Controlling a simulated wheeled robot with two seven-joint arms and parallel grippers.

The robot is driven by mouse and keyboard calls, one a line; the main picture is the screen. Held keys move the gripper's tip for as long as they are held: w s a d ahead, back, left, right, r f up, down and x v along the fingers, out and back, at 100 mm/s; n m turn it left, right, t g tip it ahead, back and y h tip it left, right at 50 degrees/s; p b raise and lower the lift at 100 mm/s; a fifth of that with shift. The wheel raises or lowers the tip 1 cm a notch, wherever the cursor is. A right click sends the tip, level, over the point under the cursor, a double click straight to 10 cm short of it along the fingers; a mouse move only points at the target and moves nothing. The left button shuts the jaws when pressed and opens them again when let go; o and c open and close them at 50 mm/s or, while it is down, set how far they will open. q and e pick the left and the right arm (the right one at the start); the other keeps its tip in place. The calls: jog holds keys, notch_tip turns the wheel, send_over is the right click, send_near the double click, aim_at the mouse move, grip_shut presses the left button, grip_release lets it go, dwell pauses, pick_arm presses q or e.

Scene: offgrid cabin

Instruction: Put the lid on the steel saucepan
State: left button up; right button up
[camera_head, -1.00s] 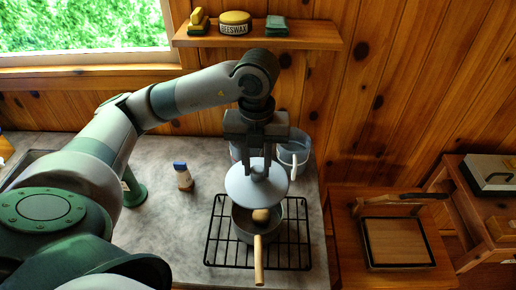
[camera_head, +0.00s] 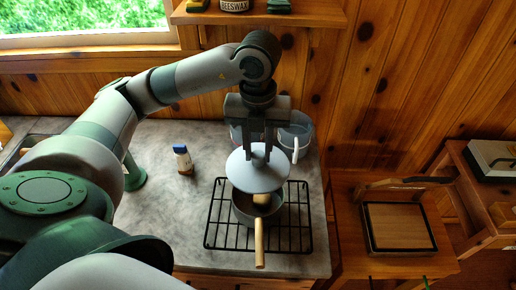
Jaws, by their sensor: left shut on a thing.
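The steel saucepan (camera_head: 241,210) stands on a black wire rack (camera_head: 292,238) on the counter. Its light wooden handle (camera_head: 259,243) points toward me. The lid (camera_head: 241,177), a pale grey disc, is held above the pan and covers the view of its far part. My left gripper (camera_head: 259,157) is shut on the lid at its top middle. The lid looks apart from the pan and set a little toward the back. Something small and wooden-coloured (camera_head: 262,199) shows at the lid's front edge; I cannot tell what it is. My right gripper is not in view.
Clear containers (camera_head: 297,136) stand behind the gripper near the wall. A small bottle with a blue cap (camera_head: 183,159) stands left of the rack. A wooden side table with a framed board (camera_head: 398,228) is at the right. The counter left of the rack has free room.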

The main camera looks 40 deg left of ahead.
pick_arm(q)
notch_tip(320, 180, down, 4)
jog(key=b, duration=0.2)
jog(key=shift+r+b, duration=0.25)
jog(key=shift+b, duration=0.1)
notch_tip(320, 180, down, 8)
jog(key=b, duration=0.7)
jog(key=shift+r, duration=0.25)
jog(key=shift+b, duration=0.3)
dwell(1.3)
jog(key=shift+f+b, duration=0.1)
jog(key=shift+b, duration=0.2)
dwell(0.4)
jog(key=shift+f, duration=0.2)
dwell(0.3)
